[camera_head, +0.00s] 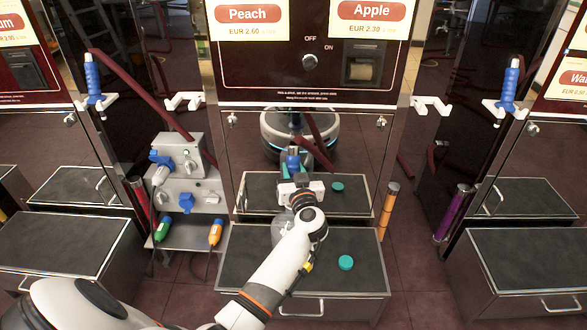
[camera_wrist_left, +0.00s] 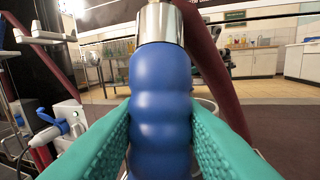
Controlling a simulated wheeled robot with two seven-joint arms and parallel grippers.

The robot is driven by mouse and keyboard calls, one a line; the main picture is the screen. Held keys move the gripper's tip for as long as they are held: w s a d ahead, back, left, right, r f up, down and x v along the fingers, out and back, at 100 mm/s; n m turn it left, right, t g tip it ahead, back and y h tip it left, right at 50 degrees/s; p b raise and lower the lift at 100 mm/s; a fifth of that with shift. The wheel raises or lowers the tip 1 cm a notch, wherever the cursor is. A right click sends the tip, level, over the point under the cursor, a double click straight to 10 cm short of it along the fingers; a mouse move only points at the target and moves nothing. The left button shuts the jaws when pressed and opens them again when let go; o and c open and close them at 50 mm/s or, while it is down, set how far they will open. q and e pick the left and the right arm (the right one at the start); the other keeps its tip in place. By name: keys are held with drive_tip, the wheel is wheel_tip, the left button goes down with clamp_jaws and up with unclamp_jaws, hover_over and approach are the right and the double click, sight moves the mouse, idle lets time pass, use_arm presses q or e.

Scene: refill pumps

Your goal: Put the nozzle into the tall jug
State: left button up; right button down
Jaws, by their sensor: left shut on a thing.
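My left gripper (camera_head: 294,168) is in front of the middle pump's cabinet, with its teal fingers pointing away from the head camera. It is shut on the nozzle (camera_head: 293,154), whose blue ridged handle (camera_wrist_left: 160,110) stands upright between the finger pads in the left wrist view. A metal collar tops the handle there. A clear vessel, probably the tall jug (camera_head: 281,234), shows only in part beside my left wrist, on the dark-topped step below. My arm hides most of it, and its opening cannot be made out. My right gripper is not in view.
A teal lid (camera_head: 345,262) lies on the step (camera_head: 250,262) right of my arm. A dark red hose (camera_wrist_left: 215,75) runs close beside the nozzle. Blue nozzles hang on the left pump (camera_head: 93,78) and right pump (camera_head: 510,82). A grey socket box (camera_head: 180,165) stands left.

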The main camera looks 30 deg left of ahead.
use_arm(q)
drive_tip(key=shift+f, duration=0.55)
drive_tip(key=o, duration=1.2)
drive_tip(key=shift+f, duration=0.1)
